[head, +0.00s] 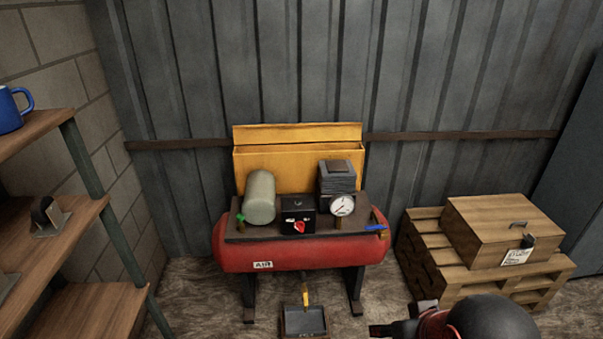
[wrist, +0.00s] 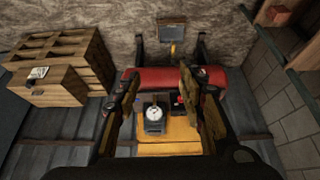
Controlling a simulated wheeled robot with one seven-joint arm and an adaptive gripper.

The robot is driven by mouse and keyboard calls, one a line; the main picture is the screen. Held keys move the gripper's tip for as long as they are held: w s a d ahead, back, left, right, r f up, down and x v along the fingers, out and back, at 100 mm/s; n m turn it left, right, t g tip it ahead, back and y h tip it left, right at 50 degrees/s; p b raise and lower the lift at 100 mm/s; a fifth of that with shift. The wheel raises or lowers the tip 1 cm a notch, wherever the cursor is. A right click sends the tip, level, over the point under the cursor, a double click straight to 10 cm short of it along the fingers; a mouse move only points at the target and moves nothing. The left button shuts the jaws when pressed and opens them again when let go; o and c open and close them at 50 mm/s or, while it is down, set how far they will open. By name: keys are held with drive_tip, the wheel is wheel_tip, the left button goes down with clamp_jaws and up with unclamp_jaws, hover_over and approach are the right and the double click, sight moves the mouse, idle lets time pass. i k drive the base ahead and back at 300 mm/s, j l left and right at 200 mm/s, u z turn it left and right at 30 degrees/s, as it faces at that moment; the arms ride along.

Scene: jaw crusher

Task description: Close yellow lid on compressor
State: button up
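The compressor has a red tank (head: 300,255) on dark legs and stands against the metal wall. Its yellow lid (head: 290,165) is raised upright behind the machinery, with a bent strip along its top. In the wrist view the lid (wrist: 168,149) shows at the bottom, beyond the gauge, and the red tank (wrist: 145,80) lies above it. My gripper (head: 398,320) is at the lower right of the head view, apart from the compressor. In the wrist view its two fingers (wrist: 158,86) are spread, with nothing held between them.
On the compressor deck are a grey-green cylinder (head: 260,197), a finned block (head: 337,177), a gauge (head: 342,205) and a red knob (head: 299,227). A wooden box (head: 490,235) on pallets stands right. A shelf (head: 75,240) stands left. A dark tray (head: 304,320) sits in front.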

sight(334, 131)
drive_tip(key=i+l+u, duration=0.1)
drive_tip(key=i+l, duration=0.25)
drive_tip(key=i, duration=0.15)
drive_tip(key=i+l, duration=0.35)
drive_tip(key=i+u, duration=0.05)
drive_tip(key=i, duration=0.05)
